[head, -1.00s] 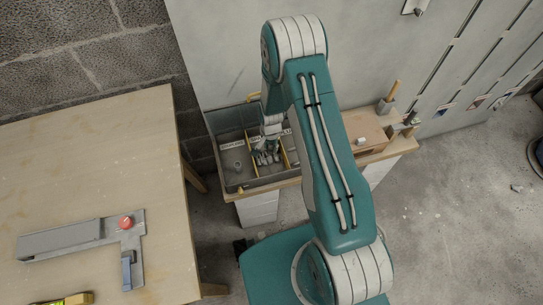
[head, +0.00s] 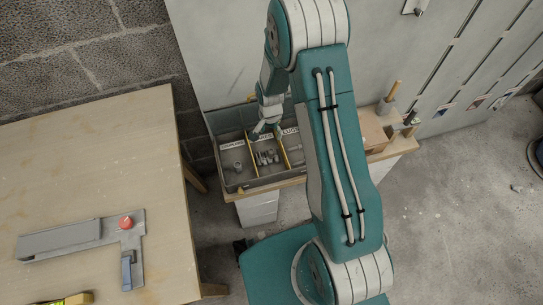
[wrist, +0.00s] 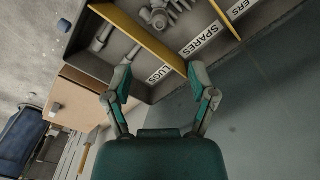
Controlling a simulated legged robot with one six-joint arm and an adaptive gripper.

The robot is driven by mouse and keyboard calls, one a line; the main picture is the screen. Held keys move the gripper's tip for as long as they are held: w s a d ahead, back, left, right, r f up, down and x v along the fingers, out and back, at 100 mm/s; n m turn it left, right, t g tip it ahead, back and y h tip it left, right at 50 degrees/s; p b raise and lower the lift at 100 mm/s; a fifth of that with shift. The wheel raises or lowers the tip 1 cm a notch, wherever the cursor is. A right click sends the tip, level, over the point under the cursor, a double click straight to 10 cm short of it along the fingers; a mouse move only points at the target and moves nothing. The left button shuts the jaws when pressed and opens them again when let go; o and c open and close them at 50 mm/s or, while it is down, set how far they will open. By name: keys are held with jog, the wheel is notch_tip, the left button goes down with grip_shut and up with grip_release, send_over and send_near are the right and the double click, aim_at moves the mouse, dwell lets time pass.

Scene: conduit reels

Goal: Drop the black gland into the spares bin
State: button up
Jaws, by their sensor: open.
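The grey divided bin (head: 232,184) stands on a bench by the wall, with yellow dividers. It also shows upside down in the wrist view (wrist: 150,92). The middle compartment, labelled SPARES (wrist: 200,40), holds several small grey parts (head: 266,157). Beside it is the LUGS compartment (wrist: 165,72), with a grey fitting (wrist: 101,36). I cannot make out the black gland for certain; it may be among the small parts. My gripper (head: 264,130) is above the back of the bin. In the wrist view my gripper (wrist: 160,80) is open, with nothing between its fingers.
A wooden box (head: 374,132) and a wooden-handled tool (head: 391,92) stand right of the bin. The wooden table (head: 90,160) at left carries a grey bracket (head: 70,241) with a red knob (head: 126,222) and a yellow item (head: 68,299). The concrete floor at right is mostly clear.

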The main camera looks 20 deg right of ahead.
jog(key=shift+r, duration=1.6)
jog(key=s+r+n+t, duration=0.1)
jog(key=s+r+n, duration=0.15)
jog(key=r, duration=0.85)
jog(key=s+r+n+t, duration=0.2)
jog(key=s+r, duration=0.2)
jog(key=r, duration=0.7)
jog(key=s+r+n+t, duration=0.1)
jog(key=s+r+n, duration=0.1)
jog(key=s+r, duration=0.3)
jog(key=s+r+n+t, duration=0.1)
jog(key=s+r+n, duration=0.1)
jog(key=s+r, duration=0.4)
jog(key=s, duration=0.5)
jog(key=shift+s+t, duration=0.3)
jog(key=shift+s, duration=0.05)
jog(key=shift+r+n, duration=0.1)
jog(key=shift+n, duration=0.15)
